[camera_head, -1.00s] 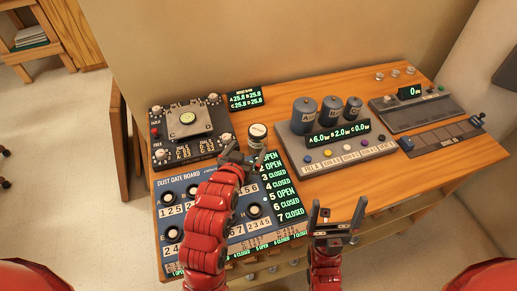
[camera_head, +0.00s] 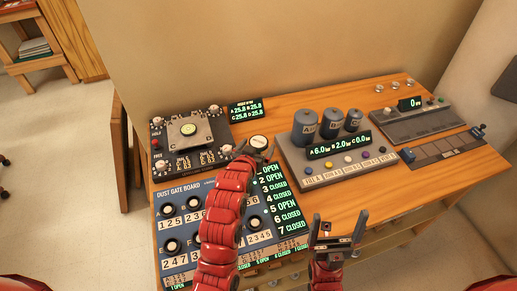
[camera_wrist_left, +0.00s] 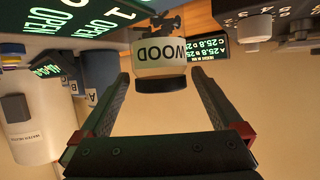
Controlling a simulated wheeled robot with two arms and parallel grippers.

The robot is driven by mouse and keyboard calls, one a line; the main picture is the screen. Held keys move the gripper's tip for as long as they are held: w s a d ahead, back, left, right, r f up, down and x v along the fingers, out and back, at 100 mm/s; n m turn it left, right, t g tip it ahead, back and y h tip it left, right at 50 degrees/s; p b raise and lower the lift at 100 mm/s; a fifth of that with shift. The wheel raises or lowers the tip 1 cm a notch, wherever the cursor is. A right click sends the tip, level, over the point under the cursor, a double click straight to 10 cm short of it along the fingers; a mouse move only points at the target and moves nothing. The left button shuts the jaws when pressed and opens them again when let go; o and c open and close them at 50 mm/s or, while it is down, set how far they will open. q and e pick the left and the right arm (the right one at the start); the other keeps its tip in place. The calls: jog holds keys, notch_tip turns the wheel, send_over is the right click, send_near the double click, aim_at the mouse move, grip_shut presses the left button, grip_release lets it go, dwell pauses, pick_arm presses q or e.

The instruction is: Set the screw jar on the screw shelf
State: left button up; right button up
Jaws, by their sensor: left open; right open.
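My left gripper (camera_head: 256,155) is open right at the jar. Its two fingers (camera_wrist_left: 160,76) reach up on either side of the jar's near end; I cannot tell whether they touch it. My right gripper (camera_head: 338,232) is open and empty over the bench's front edge. I cannot pick out a screw shelf for certain.
The dust gate board (camera_head: 176,208) lies under my left arm. A dark plate device (camera_head: 188,132) is left of the jar, and a console with grey cylinders (camera_head: 304,122) is right of it. A small display (camera_head: 245,107) stands behind. A wooden rack (camera_head: 32,64) stands far left.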

pick_arm(q)
jog(key=shift+x, duration=0.85)
grip_shut()
